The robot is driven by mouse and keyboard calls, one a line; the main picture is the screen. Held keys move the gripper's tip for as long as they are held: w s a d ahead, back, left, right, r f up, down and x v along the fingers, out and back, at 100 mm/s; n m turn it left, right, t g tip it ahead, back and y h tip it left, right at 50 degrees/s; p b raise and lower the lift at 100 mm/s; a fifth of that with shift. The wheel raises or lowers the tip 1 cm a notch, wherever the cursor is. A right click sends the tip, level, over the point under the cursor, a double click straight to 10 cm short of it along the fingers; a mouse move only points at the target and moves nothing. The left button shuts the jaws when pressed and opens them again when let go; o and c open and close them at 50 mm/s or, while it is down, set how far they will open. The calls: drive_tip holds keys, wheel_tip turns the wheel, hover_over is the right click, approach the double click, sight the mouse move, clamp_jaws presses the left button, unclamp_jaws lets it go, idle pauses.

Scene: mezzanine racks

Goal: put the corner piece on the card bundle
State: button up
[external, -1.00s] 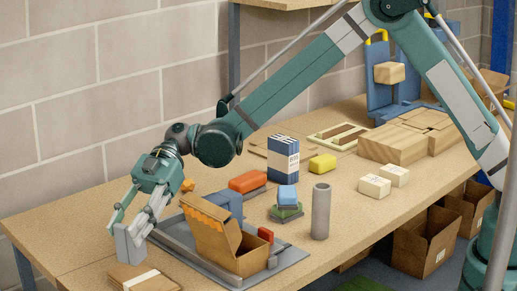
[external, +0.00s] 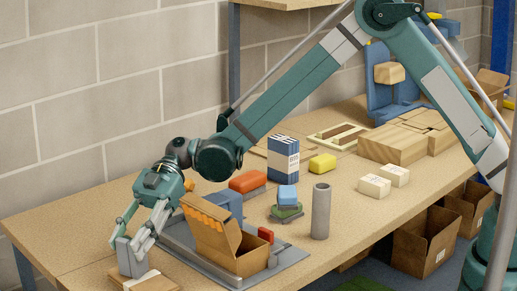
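My gripper (external: 133,240) is at the front left of the table, pointing down. Its fingers are shut on a grey corner piece (external: 131,262), a small angled block held upright. The card bundle (external: 158,284), flat brown card with a white band, lies at the table's front edge, partly cut off by the picture's bottom. The corner piece is at the bundle's back left part and overlaps it in the picture. I cannot tell whether it touches the bundle or is just above it.
An open cardboard box (external: 228,245) stands on a grey tray (external: 290,257) right of my gripper. Behind are an orange block (external: 248,181), a blue-and-white pack (external: 283,158) and a grey tube (external: 320,212). The table's left end is clear.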

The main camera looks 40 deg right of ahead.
drive_tip(key=shift+f, duration=0.15)
drive_tip(key=o, duration=0.6)
drive_tip(key=shift+r, duration=0.2)
drive_tip(key=p+v, duration=0.1)
drive_tip(key=v, duration=1.1)
idle(0.3)
